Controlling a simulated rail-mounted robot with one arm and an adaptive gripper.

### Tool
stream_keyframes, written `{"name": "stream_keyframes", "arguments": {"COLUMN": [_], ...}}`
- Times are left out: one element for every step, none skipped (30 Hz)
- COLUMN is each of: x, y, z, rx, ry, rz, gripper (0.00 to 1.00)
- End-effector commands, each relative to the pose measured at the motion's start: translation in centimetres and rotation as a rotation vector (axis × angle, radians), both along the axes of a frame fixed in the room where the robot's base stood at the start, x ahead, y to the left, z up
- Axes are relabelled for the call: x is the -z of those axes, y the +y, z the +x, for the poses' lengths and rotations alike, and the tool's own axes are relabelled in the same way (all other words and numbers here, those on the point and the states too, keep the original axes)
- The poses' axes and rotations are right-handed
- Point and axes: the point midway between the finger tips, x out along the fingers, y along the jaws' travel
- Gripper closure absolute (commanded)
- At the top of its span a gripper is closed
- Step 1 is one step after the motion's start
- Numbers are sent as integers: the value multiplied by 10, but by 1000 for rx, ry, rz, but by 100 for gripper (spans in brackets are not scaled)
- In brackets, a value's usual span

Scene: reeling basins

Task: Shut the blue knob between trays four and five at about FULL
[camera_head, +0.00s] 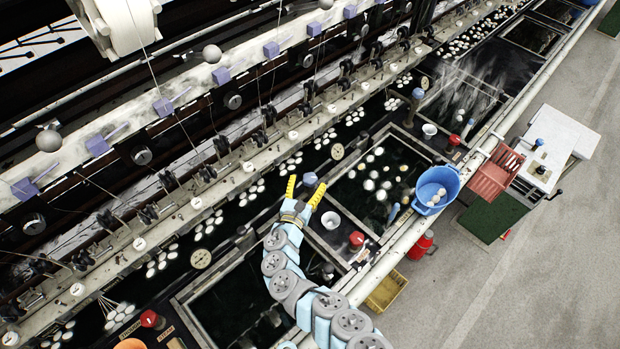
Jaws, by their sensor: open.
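My gripper (304,192) has two yellow fingers spread apart, open and empty. It is over the divider between two dark water basins, left of the basin with floating cocoons (381,159). A blue knob (309,179) shows between and just beyond the fingertips; I cannot tell whether they touch it. Another blue knob (417,94) stands on a divider farther up to the right. No tray numbers or FULL mark can be read here, so I cannot tell which divider is between trays four and five. The knob's setting is too small to read.
A white bowl (331,220) and red knob (356,239) sit on the divider near my gripper. A blue bucket (435,190) of cocoons hangs by the front rail (417,229). The reeling machinery (255,150) runs along behind the basins.

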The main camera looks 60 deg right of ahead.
Motion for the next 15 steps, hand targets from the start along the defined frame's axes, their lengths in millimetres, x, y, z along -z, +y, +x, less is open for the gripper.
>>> {"name": "stream_keyframes", "arguments": {"x": [0, 0, 1, 1, 1, 0, 0, 0, 1, 1, 1, 1, 1, 1, 1], "y": [-4, -6, -9, -11, -12, -14, -15, -17, -18, -19, -20, -20, -21, -21, -21], "z": [0, 1, 1, 2, 2, 2, 2, 2, 2, 2, 1, 1, 1, 1, 2], "rx": [3, 2, 1, 1, 1, 1, 1, 2, 2, 2, 2, 2, 1, 1, 1], "ry": [0, 0, 0, -1, -2, -2, -1, -1, 0, 1, 1, 2, 2, 2, 2], "rz": [-1, 0, 1, 1, 1, 1, 1, 1, 1, 1, 1, 2, 2, 3, 3], "gripper": [26, 26, 26, 26, 26, 26, 26, 26, 26, 26, 26, 26, 26, 26, 26]}}
